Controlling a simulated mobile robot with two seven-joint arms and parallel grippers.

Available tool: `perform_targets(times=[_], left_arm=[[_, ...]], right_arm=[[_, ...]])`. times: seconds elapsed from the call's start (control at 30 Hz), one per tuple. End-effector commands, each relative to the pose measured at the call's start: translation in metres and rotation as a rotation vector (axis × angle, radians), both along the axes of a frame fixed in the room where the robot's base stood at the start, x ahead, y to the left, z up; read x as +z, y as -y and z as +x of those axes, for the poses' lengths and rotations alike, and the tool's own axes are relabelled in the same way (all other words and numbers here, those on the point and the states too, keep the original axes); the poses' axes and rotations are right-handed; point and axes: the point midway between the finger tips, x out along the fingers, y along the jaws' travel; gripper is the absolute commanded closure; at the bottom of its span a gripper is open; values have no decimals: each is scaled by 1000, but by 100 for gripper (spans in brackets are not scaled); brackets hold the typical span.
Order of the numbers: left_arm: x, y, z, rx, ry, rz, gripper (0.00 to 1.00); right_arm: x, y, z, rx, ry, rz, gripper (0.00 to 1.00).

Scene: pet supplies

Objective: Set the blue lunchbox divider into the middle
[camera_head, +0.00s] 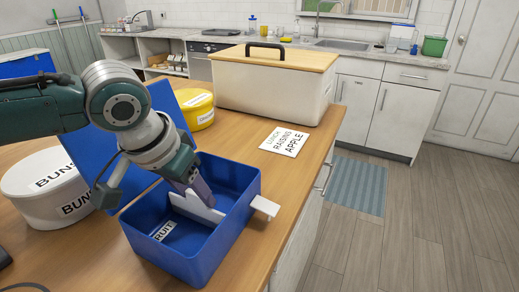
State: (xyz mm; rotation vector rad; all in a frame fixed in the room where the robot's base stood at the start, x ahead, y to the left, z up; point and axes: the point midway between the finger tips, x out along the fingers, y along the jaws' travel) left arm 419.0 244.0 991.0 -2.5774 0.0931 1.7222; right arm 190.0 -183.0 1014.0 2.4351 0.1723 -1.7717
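The blue lunchbox (190,265) stands open on the wooden counter, its blue lid (165,100) raised behind and left of it. A white divider (193,207) stands roughly upright inside the box, near its middle, crossing between the side walls. Whether it touches the floor or sits in a slot I cannot tell. My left gripper (201,190) reaches down into the box from the left, with its fingers together at the divider's upper edge, seemingly shut on it. My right gripper is out of view.
A white BUNS tub (45,190) stands left of the lunchbox. A yellow tub (196,110) and a cream bin with a wooden lid (270,85) stand behind. A white tab (264,206) juts from the box's right side.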

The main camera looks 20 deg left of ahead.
Motion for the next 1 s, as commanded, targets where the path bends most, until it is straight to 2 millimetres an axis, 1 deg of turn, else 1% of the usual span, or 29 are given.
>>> perform_targets(times=[0.03, 0.27, 0.3, 0.53, 0.63, 0.77, 1.0], left_arm=[[0, 0, 0, 1, -1, 1, 42], [0, 0, 0, 0, -1, 0, 16], [0, 0, 0, 0, -1, 0, 15], [1, 0, -1, 0, 0, 0, 15], [7, 0, -3, -1, 1, -1, 15], [26, -1, -10, -2, 1, 1, 15], [68, -2, -28, -1, 1, 2, 15]], right_arm=[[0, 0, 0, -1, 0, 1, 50], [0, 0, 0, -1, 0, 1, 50], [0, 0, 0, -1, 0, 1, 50], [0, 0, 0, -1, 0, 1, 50], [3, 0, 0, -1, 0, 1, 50], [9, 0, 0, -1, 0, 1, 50], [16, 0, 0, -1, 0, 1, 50]])
